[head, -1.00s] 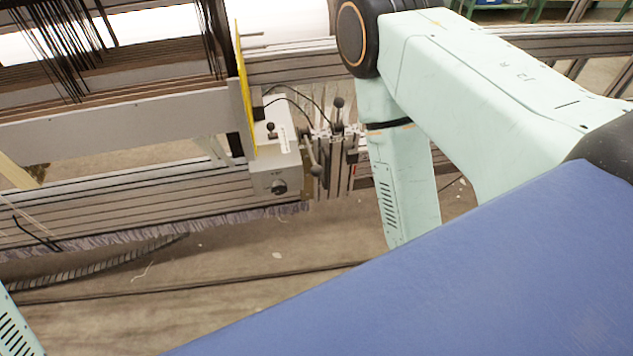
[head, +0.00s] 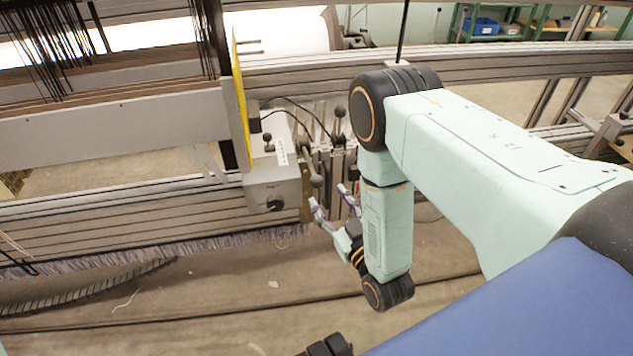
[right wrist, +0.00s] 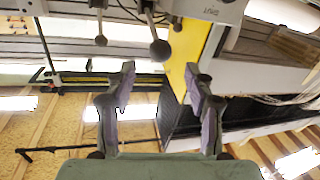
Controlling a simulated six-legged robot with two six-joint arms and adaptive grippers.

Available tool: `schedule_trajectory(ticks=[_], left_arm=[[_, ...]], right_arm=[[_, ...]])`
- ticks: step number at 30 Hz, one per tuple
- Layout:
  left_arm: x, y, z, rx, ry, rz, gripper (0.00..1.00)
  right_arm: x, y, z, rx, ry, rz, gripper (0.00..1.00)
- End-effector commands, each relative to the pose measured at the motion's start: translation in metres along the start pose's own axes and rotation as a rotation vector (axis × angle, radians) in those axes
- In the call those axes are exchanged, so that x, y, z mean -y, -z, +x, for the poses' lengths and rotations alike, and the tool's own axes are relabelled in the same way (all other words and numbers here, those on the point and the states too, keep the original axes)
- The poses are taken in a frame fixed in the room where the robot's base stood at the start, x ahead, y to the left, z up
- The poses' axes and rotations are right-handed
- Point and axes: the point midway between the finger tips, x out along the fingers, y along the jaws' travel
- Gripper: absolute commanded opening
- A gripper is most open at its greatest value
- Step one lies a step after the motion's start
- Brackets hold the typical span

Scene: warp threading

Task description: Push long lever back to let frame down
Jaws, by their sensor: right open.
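Several levers with dark ball knobs stand beside a grey control box (head: 272,182) on the loom. In the head view, one knob (head: 340,112) stands highest and another knob (head: 316,181) sits low, close to my right gripper. I cannot tell for sure which is the long lever. My right gripper (head: 333,201) is open at the levers' lower end, partly hidden by my arm. In the right wrist view, a large ball knob (right wrist: 160,48) on a rod lies between the lines of the right gripper's (right wrist: 160,72) spread fingers, just beyond the tips. Nothing is between the fingers.
A yellow plate (head: 239,95) stands beside the box, with dark warp threads (head: 50,50) to its left. Long metal rails (head: 120,215) run across the loom. A cable track (head: 90,293) lies on the floor. The floor in front is mostly open.

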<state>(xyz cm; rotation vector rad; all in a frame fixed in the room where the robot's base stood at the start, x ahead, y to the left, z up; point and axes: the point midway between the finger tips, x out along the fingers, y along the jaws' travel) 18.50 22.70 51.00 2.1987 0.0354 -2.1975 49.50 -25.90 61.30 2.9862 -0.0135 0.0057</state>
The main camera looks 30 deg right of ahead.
Motion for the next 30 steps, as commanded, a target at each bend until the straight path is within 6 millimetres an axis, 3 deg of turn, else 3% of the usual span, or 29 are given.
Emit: schedule_trajectory(ticks=[15,26,30], left_arm=[[0.0,0.0,0.025,0.0,0.0,0.0,0.48],[0.0,0.0,0.026,0.0,0.0,0.0,0.48],[0.0,0.0,0.026,0.0,0.0,0.0,0.48]], right_arm=[[0.001,-0.002,0.069,0.001,0.0,-0.001,0.54],[0.0,-0.001,0.075,0.004,0.0,0.0,0.54],[0.0,-0.001,0.075,0.004,0.0,0.0,0.43]])
